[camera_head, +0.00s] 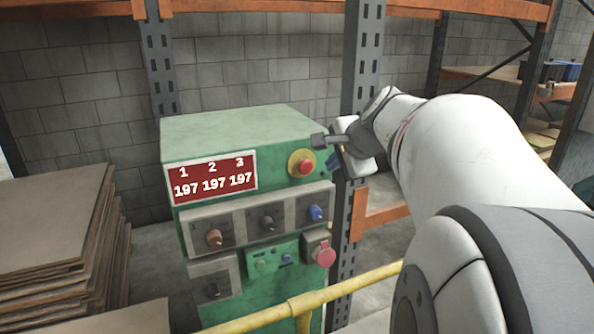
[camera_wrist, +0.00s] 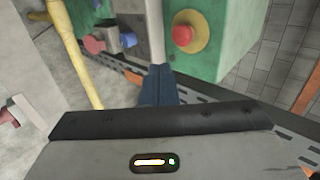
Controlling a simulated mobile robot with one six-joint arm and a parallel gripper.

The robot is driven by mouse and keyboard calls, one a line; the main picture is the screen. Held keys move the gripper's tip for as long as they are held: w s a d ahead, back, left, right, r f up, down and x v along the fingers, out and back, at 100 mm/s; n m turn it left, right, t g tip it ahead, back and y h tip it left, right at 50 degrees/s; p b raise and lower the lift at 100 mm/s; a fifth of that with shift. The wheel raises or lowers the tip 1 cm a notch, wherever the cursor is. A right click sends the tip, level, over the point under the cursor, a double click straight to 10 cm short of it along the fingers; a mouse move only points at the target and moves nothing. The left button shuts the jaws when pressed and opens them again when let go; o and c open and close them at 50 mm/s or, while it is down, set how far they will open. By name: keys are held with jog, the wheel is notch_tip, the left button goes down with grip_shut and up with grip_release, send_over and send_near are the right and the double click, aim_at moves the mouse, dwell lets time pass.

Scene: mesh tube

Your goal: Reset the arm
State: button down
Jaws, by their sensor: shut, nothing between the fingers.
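My white arm reaches in from the right in the head view. My gripper (camera_head: 322,141) is at the upper right corner of the green control box (camera_head: 240,128), close to the red button on its yellow ring (camera_head: 301,163). I cannot tell whether it touches the box. In the wrist view the shut blue fingers (camera_wrist: 158,75) point at the box, with the red button (camera_wrist: 183,35) just right of them. Nothing is held.
The box carries a red display (camera_head: 212,178) reading 197 three times, several knobs and a pink knob (camera_head: 325,254). A yellow rail (camera_head: 300,303) crosses in front. Stacked boards (camera_head: 50,225) stand left. A rack post (camera_head: 362,60) rises behind.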

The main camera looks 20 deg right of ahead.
jog(key=shift+v, duration=0.8)
jog(key=s+a+f+n+g, duration=0.6)
jog(key=s+a+f+n, duration=0.9)
jog(key=s+f+n, duration=0.2)
notch_tip(320, 180, down, 3)
jog(key=shift+s+a+r+n+g, duration=0.1)
jog(key=shift+s+a+n+g, duration=0.25)
jog(key=shift+s+n+g, duration=0.05)
jog(key=c, duration=2.2)
grip_release()
